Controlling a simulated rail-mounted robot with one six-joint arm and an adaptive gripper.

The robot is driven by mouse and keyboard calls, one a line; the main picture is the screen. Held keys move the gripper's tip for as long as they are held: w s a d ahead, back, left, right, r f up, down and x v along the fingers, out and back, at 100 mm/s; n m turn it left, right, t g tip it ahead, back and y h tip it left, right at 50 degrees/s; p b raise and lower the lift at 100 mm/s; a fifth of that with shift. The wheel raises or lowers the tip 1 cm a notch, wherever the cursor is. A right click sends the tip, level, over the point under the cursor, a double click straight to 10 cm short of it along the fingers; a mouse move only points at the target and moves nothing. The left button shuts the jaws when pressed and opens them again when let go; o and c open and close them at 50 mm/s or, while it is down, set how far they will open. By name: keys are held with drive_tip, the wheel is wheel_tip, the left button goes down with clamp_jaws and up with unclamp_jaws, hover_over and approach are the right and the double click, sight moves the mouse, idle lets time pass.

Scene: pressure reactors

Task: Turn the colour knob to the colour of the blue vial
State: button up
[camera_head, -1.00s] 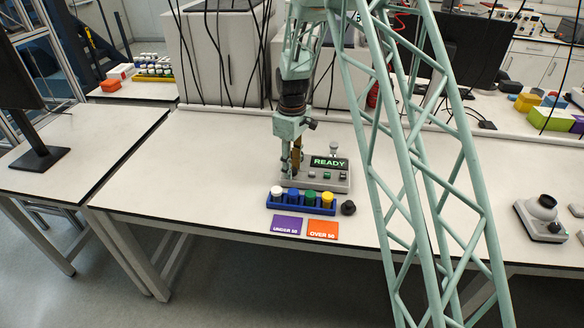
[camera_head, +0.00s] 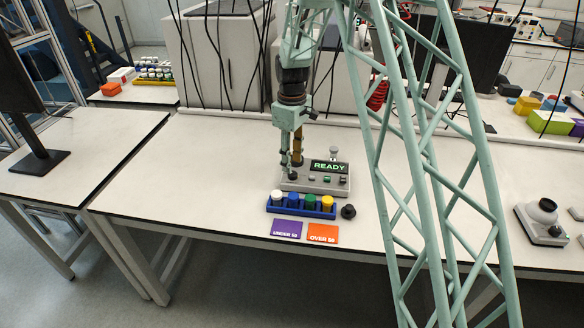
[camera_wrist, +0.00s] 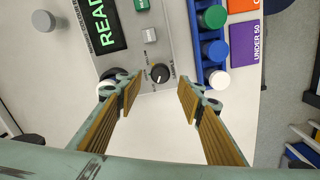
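A grey device (camera_head: 318,185) with a lit READY screen (camera_head: 328,166) stands on the bench. Its black knob (camera_wrist: 160,73) has a white pointer mark and the word SAMPLE beside it; the small colour marks are not readable. My gripper (camera_wrist: 156,92) is open, with its two fingers on either side of the knob and a gap to it. In the head view my gripper (camera_head: 291,163) hangs over the device's left end. A blue rack (camera_head: 301,210) in front holds upright vials: white-capped (camera_head: 276,197), blue (camera_head: 293,199), green (camera_head: 309,200) and yellow (camera_head: 327,202).
A purple UNDER 50 card (camera_head: 286,229) and an orange OVER 50 card (camera_head: 322,234) lie in front of the rack. A small black round object (camera_head: 348,211) sits right of the rack. The bench left of the device is clear. Large grey boxes stand behind.

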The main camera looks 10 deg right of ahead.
sight(292, 174)
wheel_tip(292, 174, up, 7)
idle(0.4)
drive_tip(key=shift+s+r, duration=0.1)
drive_tip(key=shift+r, duration=0.05)
drive_tip(key=s+r+m+t+b, duration=0.15)
drive_tip(key=s+r+m, duration=0.35)
drive_tip(key=s+r, duration=1.85)
drive_tip(key=s+r+m+t, duration=0.1)
drive_tip(key=s+m, duration=0.3)
drive_tip(key=s, duration=2.7)
drive_tip(key=shift+t+b, duration=0.3)
drive_tip(key=shift+t, duration=0.45)
